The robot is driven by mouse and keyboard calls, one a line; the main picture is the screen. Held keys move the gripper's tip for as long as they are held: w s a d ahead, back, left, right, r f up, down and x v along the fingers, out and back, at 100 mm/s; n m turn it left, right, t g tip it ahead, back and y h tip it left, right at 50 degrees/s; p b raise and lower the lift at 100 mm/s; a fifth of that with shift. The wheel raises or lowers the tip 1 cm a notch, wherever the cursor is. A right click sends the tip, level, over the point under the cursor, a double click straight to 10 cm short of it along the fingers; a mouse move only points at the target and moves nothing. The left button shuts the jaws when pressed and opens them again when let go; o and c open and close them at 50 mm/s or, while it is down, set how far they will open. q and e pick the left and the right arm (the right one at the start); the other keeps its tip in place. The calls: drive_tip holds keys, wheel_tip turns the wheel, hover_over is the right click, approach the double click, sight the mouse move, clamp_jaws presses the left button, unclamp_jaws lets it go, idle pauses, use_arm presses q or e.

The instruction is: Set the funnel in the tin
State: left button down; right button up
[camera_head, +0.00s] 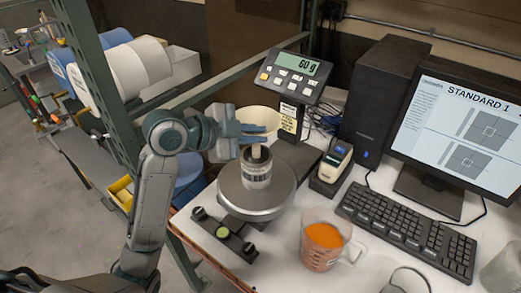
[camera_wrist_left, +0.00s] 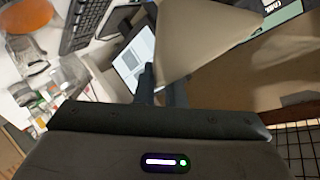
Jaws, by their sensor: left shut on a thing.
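A cream funnel (camera_head: 258,116) is held in my left gripper (camera_head: 262,134), wide mouth up. In the left wrist view the funnel (camera_wrist_left: 190,40) is a large tan cone beyond the fingers (camera_wrist_left: 160,88). The gripper is shut on the funnel, just above the tin, and hides part of it. The tin (camera_head: 257,172) is small and grey with a label, upright on the scale's round plate (camera_head: 236,204). A tan piece, apparently the funnel's spout, shows at the tin's mouth. I cannot tell how deep it sits or whether it touches the rim.
The scale's display (camera_head: 290,72) stands behind the plate. A small yellow-and-black device (camera_head: 333,165), keyboard (camera_head: 405,230), monitor (camera_head: 460,125) and black computer (camera_head: 388,95) fill the right. A green rack post (camera_head: 95,75) is at left.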

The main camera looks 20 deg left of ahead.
use_arm(q)
drive_tip(key=shift+s+f, duration=0.2)
drive_tip(key=shift+f, duration=0.4)
wheel_tip(320, 180, down, 5)
drive_tip(key=shift+w+f+p, duration=0.15)
drive_tip(key=shift+f+p, duration=0.05)
drive_tip(key=shift+p, duration=0.6)
use_arm(e)
drive_tip(key=shift+w+d+r, duration=0.15)
drive_tip(key=shift+d+r, duration=0.6)
drive_tip(key=shift+r, duration=0.3)
use_arm(q)
drive_tip(key=shift+d+f, duration=0.1)
use_arm(e)
drive_tip(key=shift+f, duration=0.1)
use_arm(q)
drive_tip(key=shift+f+b, duration=0.55)
drive_tip(key=c, duration=1.5)
unclamp_jaws()
use_arm(e)
drive_tip(key=shift+a+f, duration=0.3)
drive_tip(key=shift+f, duration=0.2)
